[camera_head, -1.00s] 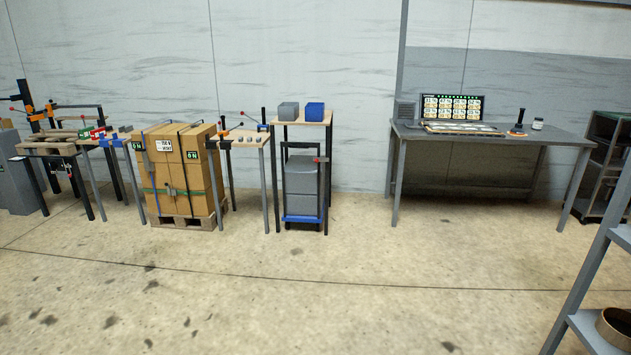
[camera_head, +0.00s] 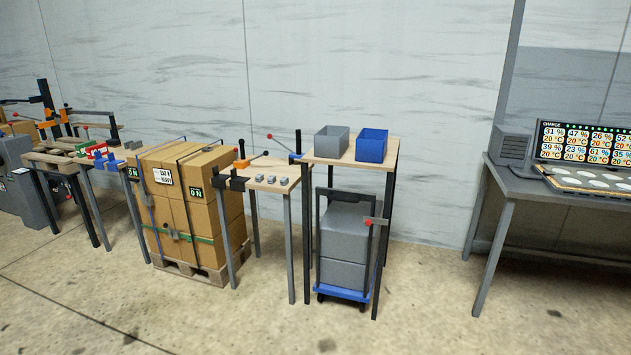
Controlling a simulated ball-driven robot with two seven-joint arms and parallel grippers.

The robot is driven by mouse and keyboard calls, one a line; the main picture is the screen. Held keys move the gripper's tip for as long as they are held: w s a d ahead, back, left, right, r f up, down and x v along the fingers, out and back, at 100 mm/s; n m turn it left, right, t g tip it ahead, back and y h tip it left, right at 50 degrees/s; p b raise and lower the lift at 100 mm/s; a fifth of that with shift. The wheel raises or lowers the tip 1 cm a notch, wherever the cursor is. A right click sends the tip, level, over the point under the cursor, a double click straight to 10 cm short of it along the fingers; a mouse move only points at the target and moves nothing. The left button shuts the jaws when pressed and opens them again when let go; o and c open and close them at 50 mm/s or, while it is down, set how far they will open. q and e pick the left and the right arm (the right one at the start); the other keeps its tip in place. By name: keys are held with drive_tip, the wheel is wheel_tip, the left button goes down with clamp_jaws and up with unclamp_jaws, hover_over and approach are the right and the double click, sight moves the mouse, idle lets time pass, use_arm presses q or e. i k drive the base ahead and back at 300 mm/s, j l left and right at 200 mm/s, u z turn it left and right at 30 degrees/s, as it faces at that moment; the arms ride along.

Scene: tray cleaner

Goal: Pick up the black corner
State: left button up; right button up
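A small black corner-like piece (camera_head: 237,183) lies at the front left of a small wooden-topped table (camera_head: 268,167), beside several small grey blocks (camera_head: 260,178). Another black piece (camera_head: 221,181) sits at that table's left edge. At this distance I cannot tell which is the black corner, or whether they are loose or part of the table fixture. Neither of my grippers is in view.
A grey bin (camera_head: 331,141) and a blue bin (camera_head: 371,146) stand on a taller table (camera_head: 350,160), with a trolley of grey crates (camera_head: 344,240) below. Strapped cartons (camera_head: 190,205) on a pallet stand left. A desk (camera_head: 560,192) is at right. The foreground floor is clear.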

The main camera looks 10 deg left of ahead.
sight(218, 180)
drive_tip(key=i+u, duration=0.25)
drive_tip(key=i, duration=0.2)
drive_tip(key=i+u, duration=0.25)
drive_tip(key=i, duration=0.2)
drive_tip(key=i+l+u, duration=0.25)
drive_tip(key=i, duration=0.15)
drive_tip(key=i+l+u, duration=0.1)
drive_tip(key=i+u, duration=0.2)
drive_tip(key=i, duration=0.15)
